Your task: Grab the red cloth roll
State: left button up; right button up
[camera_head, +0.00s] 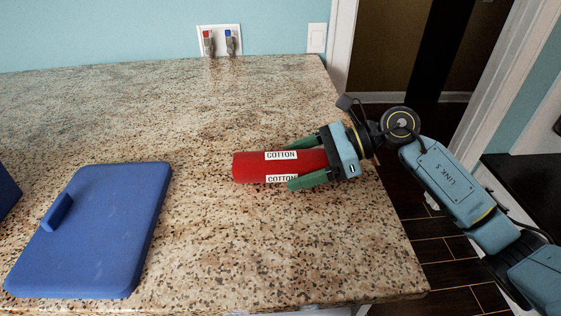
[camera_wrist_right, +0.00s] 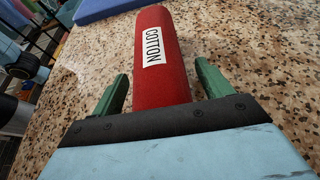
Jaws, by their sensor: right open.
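The red cloth roll (camera_head: 246,167) with white "COTTON" labels lies on its side on the granite countertop in the head view. My right gripper (camera_head: 297,164) comes in from the right, its green fingers on both sides of the roll's right end. In the right wrist view the roll (camera_wrist_right: 160,80) lies between the two fingers of the right gripper (camera_wrist_right: 162,84), with a visible gap on each side. The right gripper is open. The roll's near end is hidden by the gripper body. My left gripper is not in view.
A blue lid (camera_head: 98,235) with a handle lies flat on the countertop (camera_head: 200,250) at the left. A dark blue object (camera_head: 6,190) shows at the left edge. Wall taps (camera_head: 220,41) are at the back.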

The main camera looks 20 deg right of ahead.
jog(key=c, duration=1.1)
jog(key=shift+r, duration=0.1)
